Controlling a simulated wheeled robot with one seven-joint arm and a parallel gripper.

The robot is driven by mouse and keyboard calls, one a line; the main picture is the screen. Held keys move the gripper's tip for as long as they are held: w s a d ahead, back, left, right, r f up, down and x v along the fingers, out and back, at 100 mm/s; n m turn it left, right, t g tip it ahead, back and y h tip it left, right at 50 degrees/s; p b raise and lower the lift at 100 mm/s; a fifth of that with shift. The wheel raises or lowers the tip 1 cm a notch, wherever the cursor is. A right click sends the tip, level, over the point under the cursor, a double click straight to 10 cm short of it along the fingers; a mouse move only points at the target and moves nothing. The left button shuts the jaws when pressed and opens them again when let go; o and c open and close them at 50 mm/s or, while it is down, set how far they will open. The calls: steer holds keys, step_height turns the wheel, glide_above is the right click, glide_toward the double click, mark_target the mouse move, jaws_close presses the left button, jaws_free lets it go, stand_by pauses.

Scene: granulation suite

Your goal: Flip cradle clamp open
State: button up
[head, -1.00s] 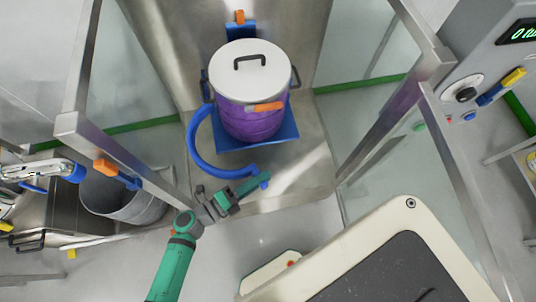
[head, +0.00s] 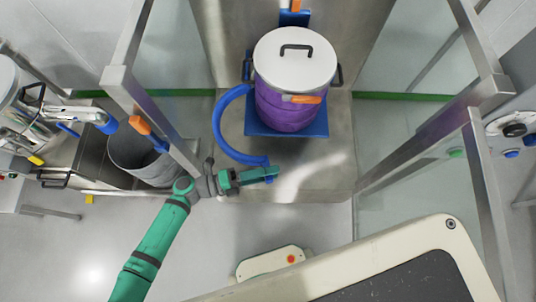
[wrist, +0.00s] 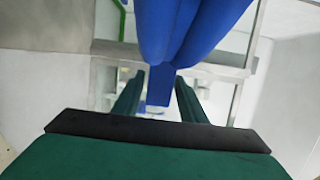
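The cradle clamp (head: 218,127) is a blue curved arm. It bows out from the left side of a purple drum (head: 287,110) with a white lid, and its front end lies clear of the drum. My gripper (head: 272,173) is at that free end, in front of the drum. In the wrist view, the clamp (wrist: 180,30) fills the top and its narrow tab sits between the two green fingers of my gripper (wrist: 160,82).
The drum stands on a blue cradle plate (head: 310,128). Metal frame posts flank it left (head: 140,95) and right (head: 410,152). A grey bin (head: 140,158) stands at left. A cream-rimmed dark panel (head: 400,285) fills the lower right.

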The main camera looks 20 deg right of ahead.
steer(key=shift+r, duration=0.65)
steer(key=o, duration=1.1)
steer(key=s+r, duration=0.1)
steer(key=r, duration=0.1)
steer(key=s+r, duration=0.2)
steer(key=r, duration=0.1)
steer(key=s+a+r, duration=0.1)
steer(key=s+r, duration=0.1)
steer(key=r, duration=0.1)
steer(key=shift+s+a+r, duration=0.1)
steer(key=shift+r, duration=0.05)
steer(key=s, duration=0.1)
steer(key=s+r, duration=0.1)
steer(key=s, duration=0.1)
steer(key=shift+s+a+r, duration=0.15)
steer(key=shift+s+a, duration=0.05)
steer(key=shift+a, duration=0.2)
steer(key=c, duration=1.1)
steer(key=shift+s+a+r, duration=0.2)
steer(key=shift+s+r, duration=0.15)
steer(key=shift+s, duration=0.5)
steer(key=shift+s+a+r, duration=0.15)
steer(key=shift+s+r, duration=0.25)
steer(key=shift+s, duration=0.45)
steer(key=shift+s+a+r, duration=0.2)
steer(key=shift+s+r, duration=0.15)
steer(key=shift+s, duration=0.5)
steer(key=shift+t, duration=0.3)
